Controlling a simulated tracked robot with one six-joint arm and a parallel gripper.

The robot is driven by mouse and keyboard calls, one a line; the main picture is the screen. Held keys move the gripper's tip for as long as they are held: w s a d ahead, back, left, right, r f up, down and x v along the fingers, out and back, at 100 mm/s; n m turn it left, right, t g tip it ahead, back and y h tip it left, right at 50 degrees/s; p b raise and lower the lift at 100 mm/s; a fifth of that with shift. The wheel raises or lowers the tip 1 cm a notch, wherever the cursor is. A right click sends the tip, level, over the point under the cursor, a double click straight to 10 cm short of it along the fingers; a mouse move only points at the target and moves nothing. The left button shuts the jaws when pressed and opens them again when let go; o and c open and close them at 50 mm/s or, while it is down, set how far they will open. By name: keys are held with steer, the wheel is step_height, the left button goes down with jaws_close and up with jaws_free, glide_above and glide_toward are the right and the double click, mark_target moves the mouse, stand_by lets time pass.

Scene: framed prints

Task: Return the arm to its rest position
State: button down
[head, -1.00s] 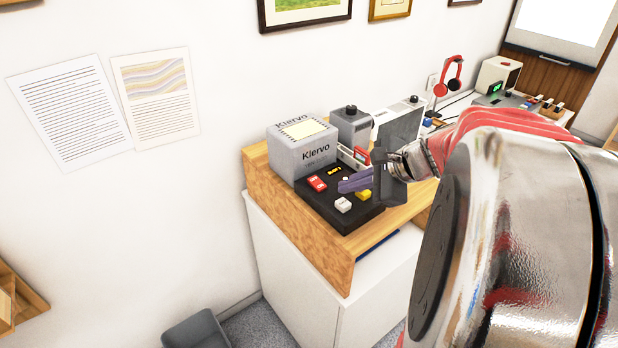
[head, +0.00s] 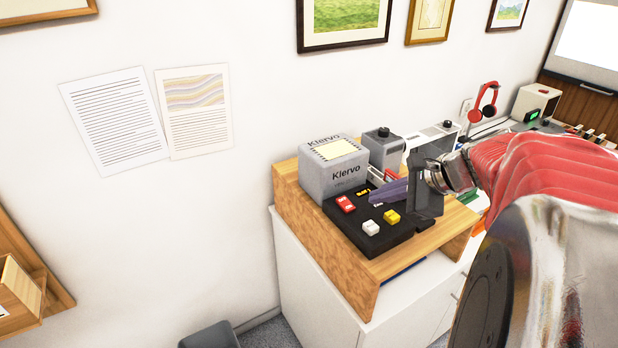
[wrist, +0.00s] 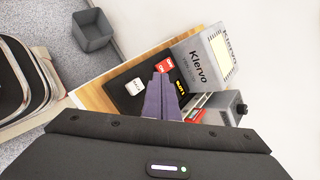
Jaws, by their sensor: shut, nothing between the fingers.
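My gripper (head: 386,192) is shut and empty, its purple fingers together above the black panel (head: 354,227) on the wooden stand. In the wrist view my gripper (wrist: 160,82) also points over the panel, which carries a red switch (head: 345,204), a white switch (head: 370,228) and a yellow switch (head: 391,217). In the head view my red and metal arm reaches in from the right. I cannot tell how much gap there is between the fingertips and the panel.
A grey Klervo box (head: 333,167) stands behind the panel, with a grey device (head: 384,150) beside it. Red headphones (head: 484,102) hang on a stand further right. A grey bin (wrist: 93,30) is on the floor. Framed prints (head: 343,22) hang on the wall above.

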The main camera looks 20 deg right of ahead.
stand_by(0.3)
steer(key=s+a+f+n+g+h, duration=0.1)
steer(key=s+a+n, duration=0.5)
steer(key=a+n, duration=0.5)
steer(key=s+a+f+n+g+h, duration=0.2)
steer(key=s+a+n, duration=0.4)
steer(key=a+n, duration=0.4)
steer(key=shift+a+n, duration=0.35)
steer(key=shift+n, duration=0.65)
stand_by(0.8)
steer(key=shift+s, duration=0.15)
